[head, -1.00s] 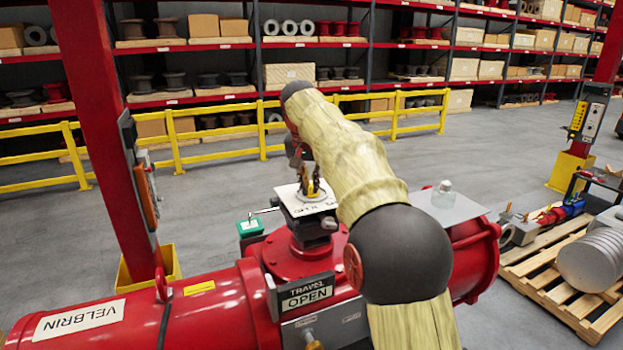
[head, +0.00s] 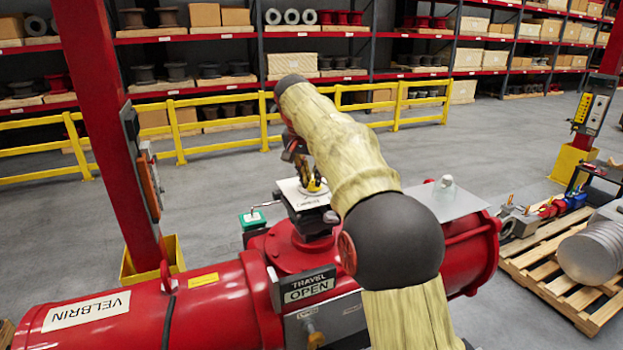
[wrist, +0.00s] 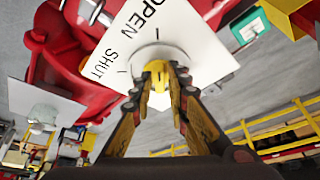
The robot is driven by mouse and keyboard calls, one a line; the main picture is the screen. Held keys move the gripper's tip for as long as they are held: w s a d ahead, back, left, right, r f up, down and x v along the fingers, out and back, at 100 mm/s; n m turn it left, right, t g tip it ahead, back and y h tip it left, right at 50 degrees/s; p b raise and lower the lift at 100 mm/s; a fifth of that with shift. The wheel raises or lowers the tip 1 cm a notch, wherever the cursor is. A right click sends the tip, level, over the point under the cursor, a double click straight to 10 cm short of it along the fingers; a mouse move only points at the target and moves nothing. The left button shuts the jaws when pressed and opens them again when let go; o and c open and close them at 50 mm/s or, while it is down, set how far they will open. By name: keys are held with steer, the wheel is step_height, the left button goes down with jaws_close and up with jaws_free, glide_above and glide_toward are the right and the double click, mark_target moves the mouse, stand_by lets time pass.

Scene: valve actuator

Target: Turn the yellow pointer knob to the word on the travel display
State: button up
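The travel display (head: 310,287) on the red actuator reads "TRAVEL OPEN". The yellow pointer knob (wrist: 159,71) sits on a white plate (wrist: 190,30) lettered OPEN and SHUT, with a tick mark by each word. My gripper (wrist: 162,82) is at the knob, its two fingers on either side of it and closed in on it. The fingertips hide much of the knob, so I cannot tell where its pointer aims. In the head view the knob (head: 315,187) shows small beneath the gripper, and my arm covers the plate's right side.
A red post (head: 108,130) stands left of the actuator (head: 215,310). A green-topped box (head: 252,219) with a rod is left of the plate. A grey shelf with a clear jar (head: 446,186) is to the right. A yellow rail (head: 220,145) runs behind.

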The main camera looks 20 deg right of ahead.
steer(key=shift+o, duration=1.3)
steer(key=shift+f, duration=0.1)
steer(key=v, duration=1.2)
steer(key=s+a+f+n+y+b, duration=0.1)
steer(key=s+a+f+n+b, duration=0.2)
steer(key=s+f+b, duration=0.7)
steer(key=s+a+f+n+t+y+b, duration=0.1)
steer(key=s+a+f+n+b, duration=0.2)
steer(key=s+f+b, duration=0.7)
steer(key=s+a+f+n+t+y+b, duration=0.1)
steer(key=s+a+f+n+b, duration=0.2)
steer(key=s+f+b, duration=0.7)
steer(key=s+f, duration=0.4)
steer(key=f, duration=0.8)
steer(key=s+a+f, duration=0.1)
steer(key=s+f, duration=0.4)
steer(key=f, duration=0.7)
steer(key=shift+s+a+f, duration=0.2)
steer(key=shift+s, duration=0.1)
